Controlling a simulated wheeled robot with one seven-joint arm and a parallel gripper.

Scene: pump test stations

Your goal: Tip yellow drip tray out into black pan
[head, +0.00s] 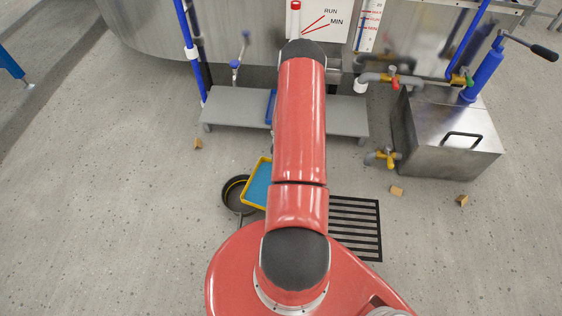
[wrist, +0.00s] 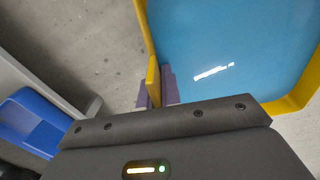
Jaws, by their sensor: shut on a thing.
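The yellow drip tray (head: 247,183) shows to the left of my arm in the head view; the arm hides its right part. It holds blue liquid with a bright glint, and it fills the upper right of the wrist view (wrist: 146,30). My gripper (wrist: 157,88) is shut on the tray's yellow tab, with purple fingers on both sides of it. My arm hides the gripper in the head view. The black pan (head: 230,196) is a round dark pan on the floor, overlapped on its right by the tray in the picture. I cannot tell the tray's exact height or tilt.
A grey step bench (head: 225,112) stands behind, with a blue object (head: 270,106) on it. A black floor grate (head: 365,228) lies to the right. A steel tank (head: 450,140) with valves stands at right. Small tan blocks (head: 396,190) lie about.

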